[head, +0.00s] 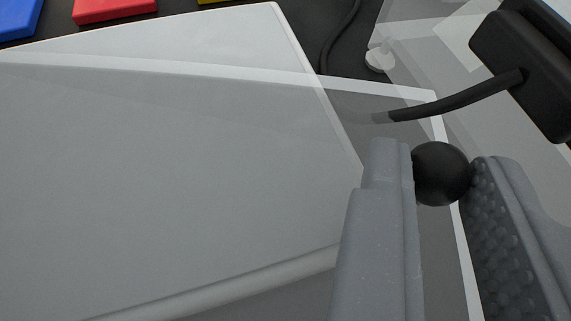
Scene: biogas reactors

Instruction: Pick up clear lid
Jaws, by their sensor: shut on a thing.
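The clear lid (350,100) is a see-through sheet with pale edges. It spans the left and middle of the head view, and its right corner is near the upper right. A round black knob (440,173) stands at the lid's right side. My gripper (440,165) is shut on this knob, with one grey finger on its left and the other on its right. The lid overlaps a white panel or box (210,40), which shows through it. I cannot tell whether the lid touches the white surface.
A black block (520,70) with a thick black cable (455,98) is close at the upper right, near other clear panels. Blue (18,18), red (113,10) and yellow (215,1) pieces lie along the top left on a dark surface.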

